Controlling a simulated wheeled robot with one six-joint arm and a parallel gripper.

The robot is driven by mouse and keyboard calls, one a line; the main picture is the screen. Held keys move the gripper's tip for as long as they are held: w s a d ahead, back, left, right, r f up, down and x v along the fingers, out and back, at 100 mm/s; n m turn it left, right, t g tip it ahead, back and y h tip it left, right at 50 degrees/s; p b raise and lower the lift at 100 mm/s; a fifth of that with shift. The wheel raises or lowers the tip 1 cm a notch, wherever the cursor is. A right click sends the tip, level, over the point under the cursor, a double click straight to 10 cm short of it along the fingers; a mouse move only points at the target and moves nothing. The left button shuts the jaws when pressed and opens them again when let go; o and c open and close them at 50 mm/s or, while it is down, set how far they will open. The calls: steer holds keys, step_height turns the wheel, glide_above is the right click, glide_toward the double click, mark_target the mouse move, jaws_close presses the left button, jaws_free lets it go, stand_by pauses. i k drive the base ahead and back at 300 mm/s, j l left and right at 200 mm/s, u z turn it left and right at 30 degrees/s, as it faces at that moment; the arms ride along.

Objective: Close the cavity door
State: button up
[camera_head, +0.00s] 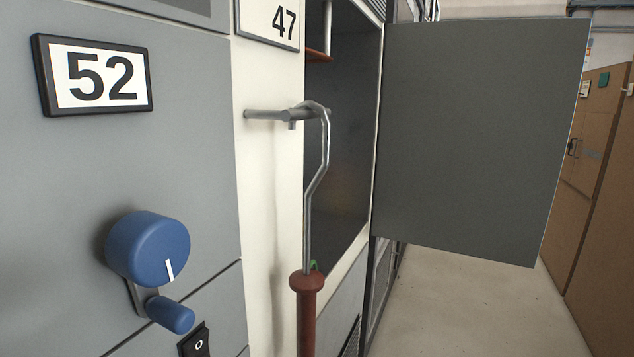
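The cavity door (475,135) is a flat grey panel, swung wide open to the right of its cabinet. It is hinged at the right side of the opening. The dark cavity (345,150) stands open beside it, below and right of a plate marked 47 (283,22). A copper-coloured part shows inside at the top. My gripper is not in this view, so its state and its distance from the door cannot be seen.
A metal rod hook with a red-brown handle (308,283) hangs from a peg (265,115) left of the cavity. A grey panel marked 52 (95,75) with a blue crank knob (148,248) is close at left. Bare floor (470,305) lies below the door; brown cabinets (590,180) stand at right.

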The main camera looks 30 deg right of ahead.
mark_target(477, 116)
steer(key=z, duration=0.85)
steer(key=i+l+z, duration=0.1)
steer(key=z, duration=0.4)
steer(key=i+l+z, duration=0.15)
steer(key=z, duration=0.35)
steer(key=i+z, duration=0.15)
steer(key=z, duration=0.35)
steer(key=i, duration=3.5)
steer(key=i+u, duration=0.15)
steer(key=u, duration=0.3)
steer(key=i+l+u, duration=0.1)
steer(key=u, duration=0.3)
steer(key=i+l+u, duration=0.15)
steer(key=u, duration=0.3)
steer(key=k+j+u, duration=0.1)
steer(key=u, duration=2.7)
